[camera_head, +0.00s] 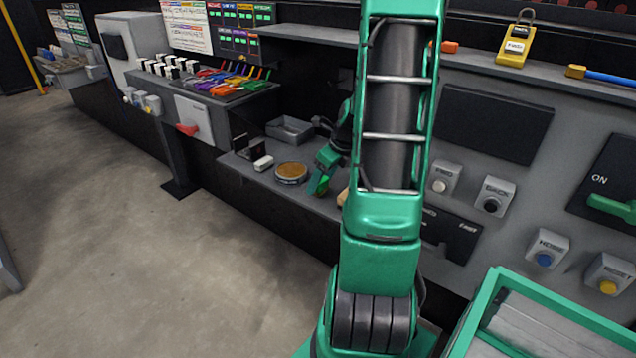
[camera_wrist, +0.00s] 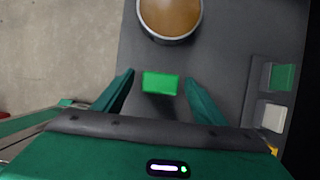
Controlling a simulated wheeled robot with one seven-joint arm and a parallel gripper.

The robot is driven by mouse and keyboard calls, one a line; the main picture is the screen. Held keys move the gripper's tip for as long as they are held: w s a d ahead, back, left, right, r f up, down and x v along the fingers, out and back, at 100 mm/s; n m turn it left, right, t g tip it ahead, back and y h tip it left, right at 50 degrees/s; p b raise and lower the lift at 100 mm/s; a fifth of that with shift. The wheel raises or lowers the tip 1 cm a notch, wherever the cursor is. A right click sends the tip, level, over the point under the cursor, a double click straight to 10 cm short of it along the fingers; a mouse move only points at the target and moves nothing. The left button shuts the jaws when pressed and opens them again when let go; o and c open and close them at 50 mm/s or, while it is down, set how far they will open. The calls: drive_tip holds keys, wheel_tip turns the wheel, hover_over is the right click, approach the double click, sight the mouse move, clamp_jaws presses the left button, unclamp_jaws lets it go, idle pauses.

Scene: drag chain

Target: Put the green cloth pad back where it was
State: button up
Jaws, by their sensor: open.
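A bright green block-shaped pad (camera_wrist: 161,83) shows in the wrist view, midway between the two fingers of my gripper (camera_wrist: 160,88). The fingers are spread, with a clear gap on both sides of the pad. A dark shadow lies at its near edge; I cannot tell its height above the grey shelf. In the head view my gripper (camera_head: 322,181) is low over the shelf, right of the round tin, and a bit of bright green shows by its fingers. A second green square (camera_wrist: 283,77) sits in a dark holder at the right of the wrist view.
The round tin with a brown top (camera_head: 291,172) stands close ahead of the fingers. A white block (camera_head: 263,163) and a grey bin (camera_head: 289,130) are farther along the shelf (camera_head: 240,166). A pale square (camera_wrist: 272,115) sits beside the second green one. The shelf's edge drops to open floor.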

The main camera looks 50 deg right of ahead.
drive_tip(key=v, duration=1)
drive_tip(key=s+a+r+n+g, duration=0.1)
drive_tip(key=s+a+n+g, duration=0.1)
drive_tip(key=s+a+n, duration=0.6)
drive_tip(key=s+a+r+n+g, duration=0.2)
drive_tip(key=s+a+n, duration=0.6)
drive_tip(key=a+n, duration=0.5)
drive_tip(key=n, duration=0.7)
drive_tip(key=shift+s+r+n+g, duration=0.2)
drive_tip(key=shift+n+g, duration=0.1)
drive_tip(key=shift+n, duration=0.1)
drive_tip(key=shift+a, duration=0.1)
